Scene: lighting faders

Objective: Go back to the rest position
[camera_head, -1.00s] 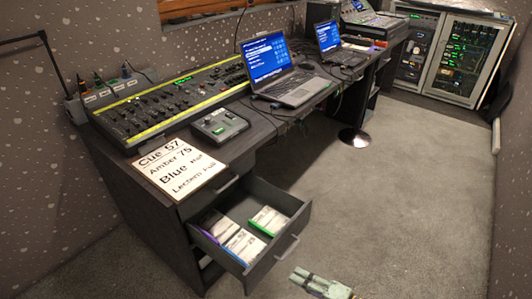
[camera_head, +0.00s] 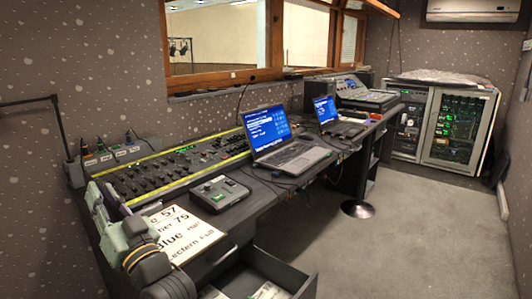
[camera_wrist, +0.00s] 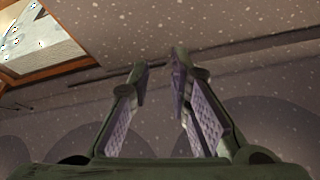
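My gripper (camera_head: 103,198) is at the left in the head view, raised in front of the fader console and the cue card. In the wrist view my gripper (camera_wrist: 160,70) has its two fingers apart with nothing between them. The fader console (camera_head: 168,173) lies on the desk, with its left end partly behind my gripper. The white cue card (camera_head: 192,232) lies on the desk and is partly covered by my arm. The wrist view shows mainly the speckled wall and a wooden window frame (camera_wrist: 60,70).
The open drawer (camera_head: 282,264) juts out from the desk (camera_head: 254,199) at the bottom. A small control box (camera_head: 214,193), a laptop (camera_head: 290,157) and a second laptop (camera_head: 340,128) stand on the desk. The carpet (camera_head: 415,235) at right is clear.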

